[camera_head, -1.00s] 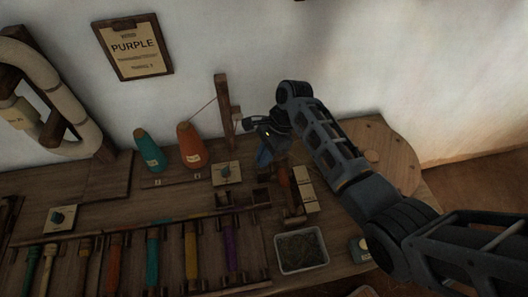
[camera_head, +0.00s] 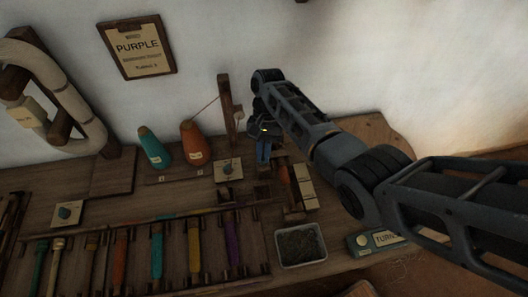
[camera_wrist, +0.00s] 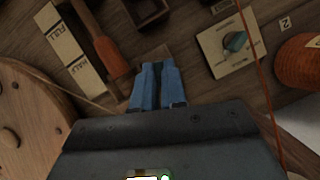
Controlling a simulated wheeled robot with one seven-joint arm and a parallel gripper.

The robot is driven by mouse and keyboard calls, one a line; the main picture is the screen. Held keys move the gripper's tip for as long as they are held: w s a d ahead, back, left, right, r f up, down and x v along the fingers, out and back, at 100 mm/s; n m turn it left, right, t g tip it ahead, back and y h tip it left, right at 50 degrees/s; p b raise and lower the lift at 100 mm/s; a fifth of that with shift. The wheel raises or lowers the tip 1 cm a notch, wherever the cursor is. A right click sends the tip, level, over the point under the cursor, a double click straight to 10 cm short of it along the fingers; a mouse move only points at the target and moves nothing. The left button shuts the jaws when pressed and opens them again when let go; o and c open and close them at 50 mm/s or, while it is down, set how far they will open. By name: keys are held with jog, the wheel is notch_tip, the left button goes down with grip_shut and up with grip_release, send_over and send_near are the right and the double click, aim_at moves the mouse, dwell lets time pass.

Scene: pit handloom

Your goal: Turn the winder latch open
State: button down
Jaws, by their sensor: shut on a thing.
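My gripper (camera_head: 263,152) points down over the winder, just right of the wooden post. Its blue fingers are close together in the wrist view (camera_wrist: 158,82), shut on the winder latch, which they almost wholly hide. The winder's orange bobbin (camera_wrist: 110,55) lies beside the fingers, on a dark spindle with a wooden block at its near end. The bobbin also shows in the head view (camera_head: 285,178), below and right of the gripper. How far the latch is turned cannot be seen.
A FULL/HALF gauge card (camera_wrist: 70,50) lies beside the bobbin. A grey tray (camera_head: 300,244), a rack of coloured bobbins (camera_head: 190,248) and a wooden post (camera_head: 226,112) stand near.

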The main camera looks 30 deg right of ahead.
jog(key=shift+a+n+g+h, duration=0.1)
jog(key=shift+n+g+h, duration=0.45)
jog(key=shift+n, duration=1.35)
jog(key=shift+t+h, duration=0.25)
jog(key=c, duration=1.2)
grip_release()
jog(key=v, duration=0.7)
jog(key=shift+w+r, duration=0.25)
jog(key=shift+r, duration=0.1)
jog(key=shift+s, duration=0.1)
